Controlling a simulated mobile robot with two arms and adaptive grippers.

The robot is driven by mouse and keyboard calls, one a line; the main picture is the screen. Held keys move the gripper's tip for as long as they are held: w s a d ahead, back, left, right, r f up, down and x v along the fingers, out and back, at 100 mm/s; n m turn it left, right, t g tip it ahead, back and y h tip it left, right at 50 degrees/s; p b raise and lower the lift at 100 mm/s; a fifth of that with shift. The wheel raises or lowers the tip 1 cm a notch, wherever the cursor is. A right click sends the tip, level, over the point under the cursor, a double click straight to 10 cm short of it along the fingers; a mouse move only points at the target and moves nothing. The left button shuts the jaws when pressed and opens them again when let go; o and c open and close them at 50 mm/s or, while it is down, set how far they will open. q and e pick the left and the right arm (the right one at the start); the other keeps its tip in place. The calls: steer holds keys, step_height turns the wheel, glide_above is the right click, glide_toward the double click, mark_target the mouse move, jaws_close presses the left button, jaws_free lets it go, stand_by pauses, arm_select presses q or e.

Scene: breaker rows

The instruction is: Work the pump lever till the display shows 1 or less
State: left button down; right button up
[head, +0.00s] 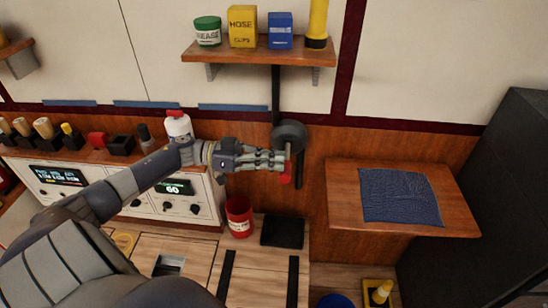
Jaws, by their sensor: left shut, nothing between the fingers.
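The pump lever's round dark hub (289,134) sits on the wood wall below the shelf, and a red grip (285,179) hangs beneath it. My left gripper (279,161) is shut and empty, its fingertips at the lever just above the red grip. I cannot tell if they touch the lever, and the fingers hide part of it. The display (174,188) on the white panel reads 60 in green digits, partly framed by my left arm. My right gripper is not in view.
A shelf (258,52) with a green tub, yellow and blue boxes and a yellow cylinder is above. A red cup (239,216) and a black tray (282,231) stand below the gripper. A wooden side shelf (440,212) with a blue cloth (400,196) is at right.

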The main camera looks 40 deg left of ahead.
arm_select(q)
step_height(320, 180, down, 8)
steer(key=s+m+b, duration=0.1)
steer(key=m+b, duration=0.2)
steer(key=shift+s+d+b, duration=0.25)
steer(key=shift+d+b, duration=0.05)
steer(key=shift+d, duration=0.15)
steer(key=shift+f, duration=0.1)
